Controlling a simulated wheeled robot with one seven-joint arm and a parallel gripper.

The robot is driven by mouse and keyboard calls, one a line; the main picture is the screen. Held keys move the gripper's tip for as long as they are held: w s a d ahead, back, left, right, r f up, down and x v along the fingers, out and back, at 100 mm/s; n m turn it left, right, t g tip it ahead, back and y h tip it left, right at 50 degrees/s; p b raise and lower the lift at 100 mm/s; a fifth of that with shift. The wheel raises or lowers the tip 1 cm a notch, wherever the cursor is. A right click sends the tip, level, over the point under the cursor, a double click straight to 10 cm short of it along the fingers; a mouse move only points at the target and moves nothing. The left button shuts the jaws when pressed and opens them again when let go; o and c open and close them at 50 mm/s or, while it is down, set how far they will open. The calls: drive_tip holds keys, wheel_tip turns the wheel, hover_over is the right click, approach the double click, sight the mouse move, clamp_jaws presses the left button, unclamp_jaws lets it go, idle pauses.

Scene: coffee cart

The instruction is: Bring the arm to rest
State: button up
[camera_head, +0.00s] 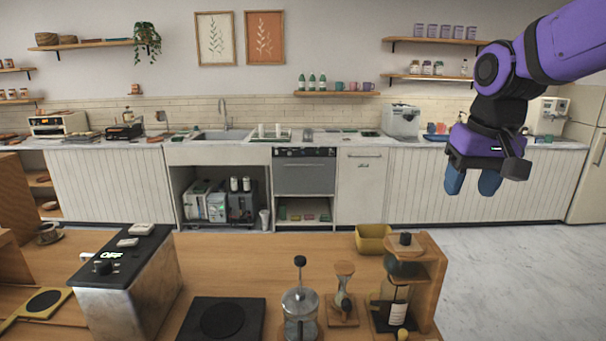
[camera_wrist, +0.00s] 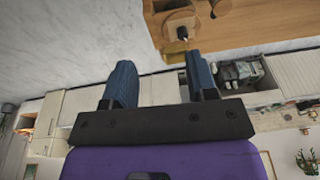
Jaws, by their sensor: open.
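My gripper (camera_head: 472,181) hangs from my purple arm at the upper right of the head view, above the floor beyond the right end of the wooden cart (camera_head: 262,262). Its two blue fingers point down and stand apart, with nothing between them. In the wrist view my gripper (camera_wrist: 161,84) shows both blue fingers apart and empty. The cart's corner (camera_wrist: 157,20) shows past the fingertips there. My gripper touches nothing that I can see.
On the cart stand a metal box with an OFF display (camera_head: 127,270), a French press (camera_head: 300,312), a yellow bin (camera_head: 373,239) and a wooden stand with a bottle (camera_head: 430,280). A long white counter (camera_head: 440,185) runs along the back wall. Floor (camera_head: 500,270) right of the cart is clear.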

drive_tip(key=s+d+t, duration=0.2)
drive_tip(key=s, duration=1.4)
drive_tip(key=shift+s+d+f+t, duration=0.3)
drive_tip(key=shift+d+f+t, duration=0.1)
drive_tip(key=shift+f, duration=0.05)
